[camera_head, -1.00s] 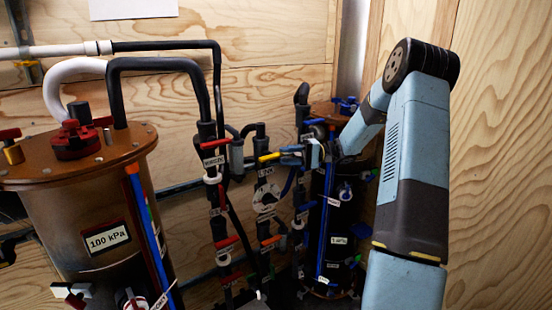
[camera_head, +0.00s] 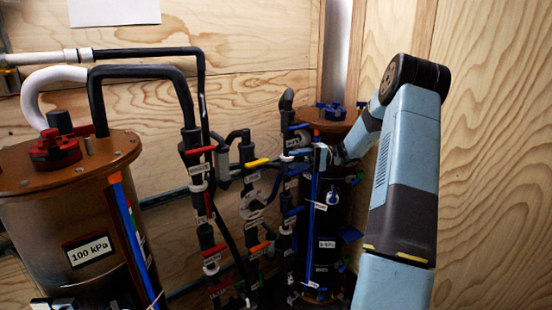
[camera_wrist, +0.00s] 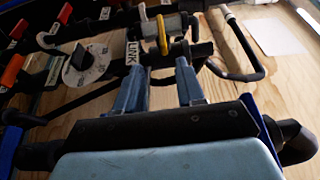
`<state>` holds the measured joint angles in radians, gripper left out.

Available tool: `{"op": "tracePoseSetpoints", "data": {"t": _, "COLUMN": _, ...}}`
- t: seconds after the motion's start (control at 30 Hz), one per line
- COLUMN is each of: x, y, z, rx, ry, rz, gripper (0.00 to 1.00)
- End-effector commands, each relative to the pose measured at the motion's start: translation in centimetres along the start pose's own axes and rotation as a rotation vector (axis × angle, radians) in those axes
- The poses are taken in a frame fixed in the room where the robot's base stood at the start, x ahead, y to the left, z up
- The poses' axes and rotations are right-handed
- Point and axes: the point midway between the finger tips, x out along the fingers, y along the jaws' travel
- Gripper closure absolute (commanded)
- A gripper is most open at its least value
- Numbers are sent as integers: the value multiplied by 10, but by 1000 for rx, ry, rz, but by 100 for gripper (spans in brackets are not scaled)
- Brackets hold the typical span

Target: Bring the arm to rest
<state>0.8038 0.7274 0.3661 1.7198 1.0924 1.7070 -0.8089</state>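My arm (camera_head: 405,165) comes up on the right of the head view and bends down at its elbow toward the pipes. My gripper (camera_wrist: 159,68) shows two blue-grey fingers spread apart in the wrist view, with nothing clearly held between them. Just beyond the fingertips is a valve with a yellow handle (camera_wrist: 162,35), beside a white "LINK" label (camera_wrist: 132,50). Whether a finger touches the pipe there cannot be told. In the head view the gripper (camera_head: 300,154) is small, between the yellow handle (camera_head: 256,162) and the right filter.
A large filter with a copper-coloured lid (camera_head: 110,148) and a "100 kPa" label stands at left. A darker filter (camera_head: 335,215) stands behind my forearm. Black pipes with red, orange and blue valve handles (camera_head: 213,250) crowd the middle. Wooden walls (camera_head: 490,150) close in the back and right.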

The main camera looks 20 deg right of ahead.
Motion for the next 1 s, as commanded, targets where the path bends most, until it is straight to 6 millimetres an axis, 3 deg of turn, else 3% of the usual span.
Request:
{"op": "tracePoseSetpoints", "data": {"t": 0.17, "x": 3, "y": -1, "z": 1, "rx": 2, "ry": -4, "rz": 8, "gripper": 62}}
{"op": "tracePoseSetpoints", "data": {"t": 0.37, "x": 33, "y": -15, "z": 18, "rx": 31, "ry": -53, "rz": 130, "gripper": 62}}
{"op": "tracePoseSetpoints", "data": {"t": 0.7, "x": 98, "y": -45, "z": 79, "rx": 88, "ry": -138, "rz": 491, "gripper": 62}}
{"op": "tracePoseSetpoints", "data": {"t": 1.0, "x": 133, "y": -66, "z": 141, "rx": 82, "ry": -148, "rz": 793, "gripper": 62}}
